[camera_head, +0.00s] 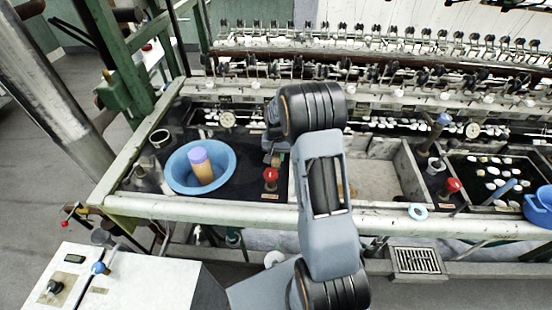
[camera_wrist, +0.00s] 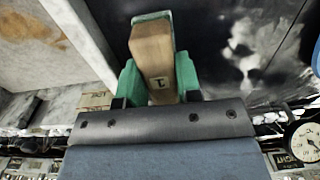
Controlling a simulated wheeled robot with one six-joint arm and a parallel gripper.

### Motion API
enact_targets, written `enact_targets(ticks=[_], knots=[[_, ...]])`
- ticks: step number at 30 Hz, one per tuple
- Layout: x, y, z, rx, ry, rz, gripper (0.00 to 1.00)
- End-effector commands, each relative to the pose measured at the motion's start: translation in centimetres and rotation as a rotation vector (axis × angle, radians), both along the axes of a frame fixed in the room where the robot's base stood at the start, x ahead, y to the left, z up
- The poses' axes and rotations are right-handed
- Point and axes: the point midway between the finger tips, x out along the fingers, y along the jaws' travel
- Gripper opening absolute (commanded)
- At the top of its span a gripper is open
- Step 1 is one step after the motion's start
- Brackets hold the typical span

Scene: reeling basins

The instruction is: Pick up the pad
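The pad looks like a wooden block (camera_wrist: 153,62) with a green layer at its far end and a dark mark on its face. In the wrist view it sits between the two green fingers of my gripper (camera_wrist: 160,82), which touch its sides. My gripper is shut on it. In the head view my gripper (camera_head: 275,148) is partly hidden by my arm, above the edge between the dark basin and the pale one. A small tan piece of the pad (camera_head: 277,160) shows under it. Whether the pad touches anything below is unclear.
A blue bowl (camera_head: 229,181) with a purple-topped tan cylinder (camera_head: 202,172) stands left of my gripper. A red knob (camera_head: 270,175) is close below it. A pale basin (camera_head: 385,181) lies to the right. Reeling machinery (camera_head: 400,68) runs along the back.

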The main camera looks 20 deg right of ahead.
Motion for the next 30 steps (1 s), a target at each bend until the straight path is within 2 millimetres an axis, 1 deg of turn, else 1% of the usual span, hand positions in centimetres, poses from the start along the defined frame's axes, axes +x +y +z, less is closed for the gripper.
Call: enact_targets(ticks=[1, 7, 15, 19, 23, 25, 30], knots=[[0.0, 0.0, 0.0, 0.0, 0.0, 0.0, 0.26], [0.0, 0.0, 0.0, 0.0, 0.0, 0.0, 0.07], [0.0, 0.0, 0.1, 0.0, -0.001, 0.0, 0.07], [0.1, 0.0, 0.6, -0.001, -0.003, 0.0, 0.07], [0.1, 0.0, 2.1, -0.001, -0.004, 0.0, 0.07], [0.1, 0.0, 3.2, -0.001, -0.005, 0.0, 0.07], [-2.5, -0.8, 6.3, -0.001, -0.006, -0.003, 0.07]])
